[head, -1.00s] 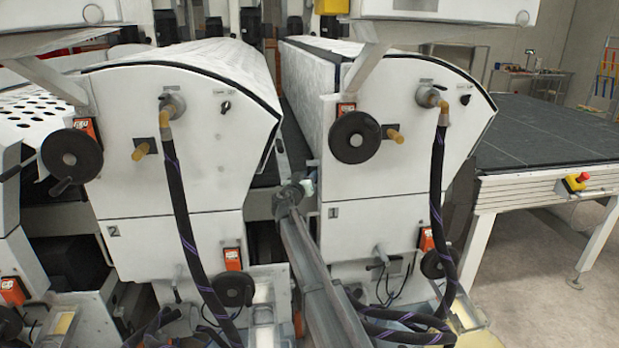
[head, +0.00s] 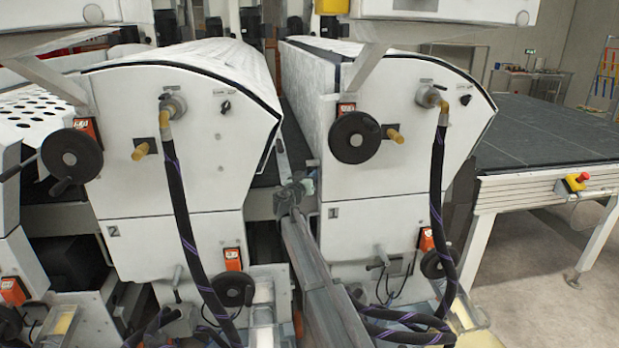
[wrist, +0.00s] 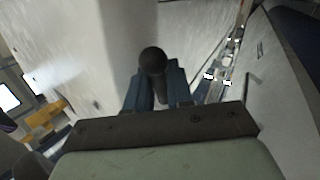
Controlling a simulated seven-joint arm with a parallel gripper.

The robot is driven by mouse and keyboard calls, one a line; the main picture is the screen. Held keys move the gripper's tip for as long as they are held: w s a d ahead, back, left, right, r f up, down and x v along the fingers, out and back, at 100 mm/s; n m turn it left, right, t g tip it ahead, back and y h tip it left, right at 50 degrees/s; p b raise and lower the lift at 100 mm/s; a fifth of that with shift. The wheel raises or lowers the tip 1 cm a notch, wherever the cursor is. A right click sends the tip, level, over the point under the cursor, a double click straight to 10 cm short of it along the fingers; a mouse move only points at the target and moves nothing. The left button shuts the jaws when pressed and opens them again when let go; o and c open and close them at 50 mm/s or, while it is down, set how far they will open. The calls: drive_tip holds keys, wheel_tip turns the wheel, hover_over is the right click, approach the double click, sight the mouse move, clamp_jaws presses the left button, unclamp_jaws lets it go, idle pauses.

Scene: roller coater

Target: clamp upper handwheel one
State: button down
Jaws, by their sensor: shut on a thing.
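The upper handwheel one (head: 354,137) is a black disc with a crank knob on the upper front of the white unit marked 1. An orange counter (head: 346,109) sits just above it. In the head view my gripper (head: 303,187) is at the gap between the two units, below and left of that handwheel. In the wrist view my gripper (wrist: 160,88) has its blue fingers closed around a dark round-ended knob (wrist: 152,60). The knob's base is hidden by the fingers. I cannot tell from the head view what the knob belongs to.
Unit 2, with its own upper handwheel (head: 72,160), stands to the left. A yellow-handled valve (head: 395,134) is right of handwheel one. A black hose (head: 437,200) hangs down unit 1's front. A conveyor table (head: 550,135) stands at the right.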

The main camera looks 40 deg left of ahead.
idle(0.3)
drive_tip(key=shift+s+d+r+n+g+h, duration=0.25)
drive_tip(key=shift+n+g, duration=0.15)
drive_tip(key=shift+g, duration=0.35)
drive_tip(key=shift+s+d+r+n+g+h, duration=0.2)
drive_tip(key=shift+n+g+h, duration=0.15)
drive_tip(key=shift+g, duration=0.35)
drive_tip(key=shift+s+d+r+n+g+h, duration=0.2)
drive_tip(key=shift+n+g, duration=0.25)
drive_tip(key=shift+g, duration=0.3)
drive_tip(key=c, duration=1.4)
unclamp_jaws()
drive_tip(key=v, duration=1.4)
drive_tip(key=shift+w+a+r, duration=0.15)
drive_tip(key=shift+r, duration=0.05)
drive_tip(key=shift+o, duration=0.3)
